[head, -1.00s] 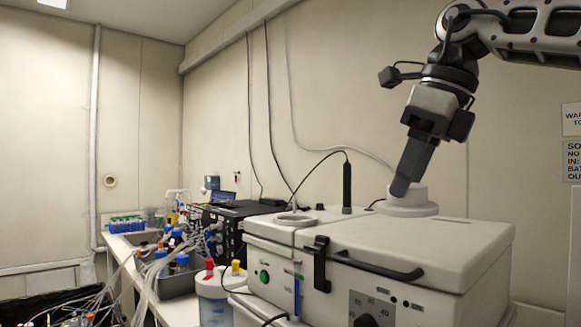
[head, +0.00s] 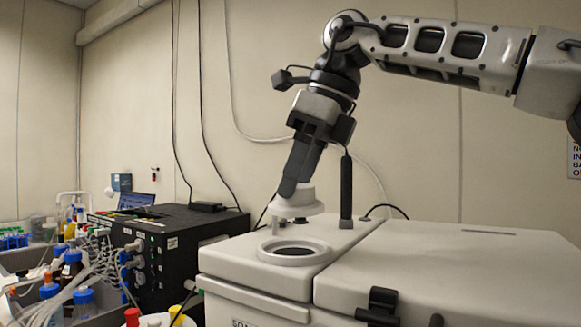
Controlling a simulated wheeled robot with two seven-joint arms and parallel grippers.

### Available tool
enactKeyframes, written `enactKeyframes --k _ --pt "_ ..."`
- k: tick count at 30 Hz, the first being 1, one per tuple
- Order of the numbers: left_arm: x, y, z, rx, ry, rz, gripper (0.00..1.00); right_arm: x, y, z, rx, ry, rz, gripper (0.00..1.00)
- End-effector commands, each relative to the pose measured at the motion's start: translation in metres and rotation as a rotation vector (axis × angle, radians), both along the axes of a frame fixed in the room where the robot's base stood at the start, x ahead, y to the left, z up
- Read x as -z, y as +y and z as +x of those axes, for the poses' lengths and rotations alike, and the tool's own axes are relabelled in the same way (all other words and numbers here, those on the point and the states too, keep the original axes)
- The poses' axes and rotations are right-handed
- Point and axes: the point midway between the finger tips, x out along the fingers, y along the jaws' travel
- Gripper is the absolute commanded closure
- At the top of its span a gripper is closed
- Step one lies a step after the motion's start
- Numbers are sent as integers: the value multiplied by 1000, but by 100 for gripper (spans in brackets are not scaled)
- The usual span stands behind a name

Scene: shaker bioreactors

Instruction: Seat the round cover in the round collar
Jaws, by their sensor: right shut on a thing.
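The round cover (head: 297,206) is a white disc with a raised hub on top. My right gripper (head: 291,188) points down and is shut on the hub. The cover looks about level, with short pegs below its rim. The round collar (head: 319,253) is a white ring around a dark opening, on top of the white machine at its left part. The cover shows just above the collar in the picture, apart from it. Whether it is straight over the opening or somewhat behind it, I cannot tell. My left gripper is not in view.
A black upright probe (head: 346,188) with a cable stands just right of the cover. A broad white lid (head: 460,262) with a black latch (head: 379,305) fills the right. A black box (head: 185,250) with tubing and several bottles stand at the left.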

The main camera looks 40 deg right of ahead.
Motion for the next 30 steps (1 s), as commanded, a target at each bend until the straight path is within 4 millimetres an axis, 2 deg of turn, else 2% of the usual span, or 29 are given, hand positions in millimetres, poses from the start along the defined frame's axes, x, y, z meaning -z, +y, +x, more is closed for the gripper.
enactKeyframes --k 9,15,30 --pt "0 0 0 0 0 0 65 31 0 -1 -2 1 1 85" --pt "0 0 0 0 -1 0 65 44 0 0 0 -2 1 85" --pt "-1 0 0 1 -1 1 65 50 0 0 0 -2 1 85"
